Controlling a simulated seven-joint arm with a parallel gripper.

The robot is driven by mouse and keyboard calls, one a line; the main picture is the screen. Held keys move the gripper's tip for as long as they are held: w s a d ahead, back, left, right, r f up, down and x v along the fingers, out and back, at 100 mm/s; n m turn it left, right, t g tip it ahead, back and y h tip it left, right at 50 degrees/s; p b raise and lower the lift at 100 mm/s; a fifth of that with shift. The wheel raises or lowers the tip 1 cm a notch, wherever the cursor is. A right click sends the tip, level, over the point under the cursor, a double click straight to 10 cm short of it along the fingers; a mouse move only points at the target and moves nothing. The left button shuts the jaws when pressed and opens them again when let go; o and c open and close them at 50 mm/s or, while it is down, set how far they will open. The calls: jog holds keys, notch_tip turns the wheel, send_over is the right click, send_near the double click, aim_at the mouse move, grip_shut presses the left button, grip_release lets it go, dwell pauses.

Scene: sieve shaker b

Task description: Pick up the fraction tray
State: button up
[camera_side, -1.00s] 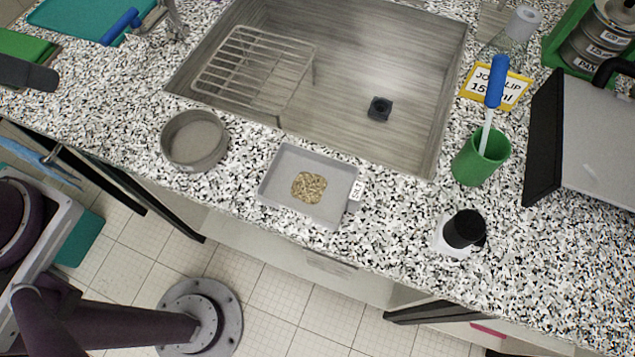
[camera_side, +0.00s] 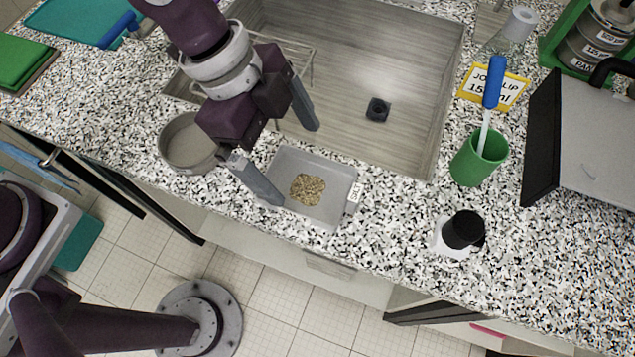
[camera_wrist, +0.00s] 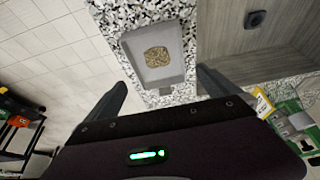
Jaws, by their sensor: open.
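The fraction tray (camera_side: 328,213) is a shallow grey rectangular tray with a pile of tan grains (camera_side: 307,188) in it and a small white label (camera_side: 354,193) on its right side. It sits on the speckled counter in front of the sink. My gripper (camera_side: 294,166) is open and empty, its fingers spread wide, above and to the left of the tray in the side view. One finger overlaps the tray's left edge in the picture; I cannot tell if it touches. In the wrist view the tray (camera_wrist: 166,77) lies ahead, between and beyond the fingertips (camera_wrist: 162,78).
A round grey pan (camera_side: 186,143) stands left of the tray, partly behind my gripper. The sink (camera_side: 345,60) with a wire rack lies behind. A black-capped jar (camera_side: 463,230), a green cup (camera_side: 478,160) and a grey box with a black front (camera_side: 590,140) stand to the right.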

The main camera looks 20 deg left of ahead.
aim_at(315, 192)
jog(key=x, duration=0.7)
jog(key=shift+s+a, duration=0.1)
jog(key=shift+a, duration=0.05)
jog(key=c, duration=1.3)
notch_tip(315, 192, up, 10)
jog(key=a, duration=0.1)
jog(key=w+a+f, duration=0.1)
jog(key=w+a, duration=0.1)
jog(key=a, duration=1.2)
jog(key=w+a+f, duration=0.1)
jog(key=w+a, duration=0.1)
jog(key=a, duration=1.2)
jog(key=s+d+r+t+y, duration=0.1)
jog(key=d+t+y, duration=0.2)
jog(key=y, duration=0.3)
jog(key=s+d+r+m+t+y, duration=0.1)
jog(key=s+d+t+y, duration=0.1)
jog(key=y, duration=0.4)
jog(key=s+d+r+m+t+y, duration=0.1)
jog(key=s+d+t+y, duration=0.1)
jog(key=d+t+y, duration=0.2)
jog(key=shift+d+y, duration=1.3)
jog(key=shift+y, duration=0.1)
